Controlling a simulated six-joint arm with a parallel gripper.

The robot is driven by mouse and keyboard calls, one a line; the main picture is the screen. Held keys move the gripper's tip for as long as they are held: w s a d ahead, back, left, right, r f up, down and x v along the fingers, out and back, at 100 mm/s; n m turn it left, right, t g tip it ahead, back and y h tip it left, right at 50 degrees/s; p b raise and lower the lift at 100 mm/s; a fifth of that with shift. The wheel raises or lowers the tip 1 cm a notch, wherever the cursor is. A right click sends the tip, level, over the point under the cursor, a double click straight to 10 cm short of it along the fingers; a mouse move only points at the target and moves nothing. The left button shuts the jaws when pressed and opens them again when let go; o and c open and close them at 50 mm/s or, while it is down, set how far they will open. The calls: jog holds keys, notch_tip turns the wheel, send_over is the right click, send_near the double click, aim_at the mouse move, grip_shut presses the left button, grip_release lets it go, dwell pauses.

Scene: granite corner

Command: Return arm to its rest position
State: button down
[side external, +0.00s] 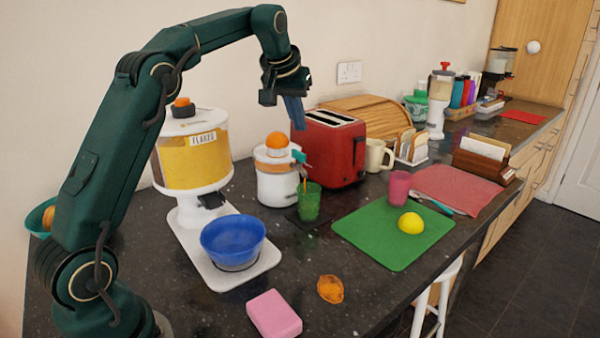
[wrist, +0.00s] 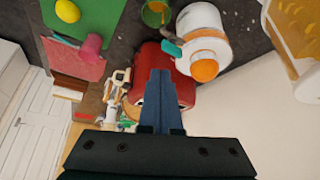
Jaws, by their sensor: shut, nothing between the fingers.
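My gripper (side external: 294,112) hangs from my dark green arm, high above the counter, in front of the red toaster in the side view. Its blue-grey fingers point down and are shut with nothing between them. The closed fingers also fill the middle of the wrist view (wrist: 160,95). Below and left of the fingers in the side view stands a white juicer (side external: 277,178) with an orange (side external: 276,141) on top. The red toaster (side external: 335,155) is partly hidden behind the fingers in the wrist view. My gripper appears clear of both.
A cereal dispenser (side external: 193,150) stands near my arm, with a blue bowl (side external: 233,238) at its base. A green glass (side external: 309,203), a green board (side external: 370,231) with a lemon (side external: 411,223), and a pink sponge (side external: 273,314) sit on the dark counter. The air around the gripper is mostly free.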

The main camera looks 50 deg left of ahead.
jog(key=s+d+r+m+t+h, duration=0.1)
jog(key=s+d+r, duration=0.2)
jog(key=s+d, duration=0.3)
jog(key=s+d+r+m+t, duration=0.1)
jog(key=s+d+r+m, duration=0.15)
jog(key=s+d, duration=0.3)
jog(key=s+d+f+m+g+h, duration=0.1)
jog(key=s+d+f, duration=0.1)
jog(key=s+f, duration=0.4)
jog(key=s+d+f+m+h, duration=0.1)
jog(key=s+d+f, duration=0.2)
jog(key=s+f, duration=0.3)
jog(key=shift+s+d+f+g, duration=0.25)
jog(key=shift+s+f+g, duration=0.15)
jog(key=shift+s, duration=0.8)
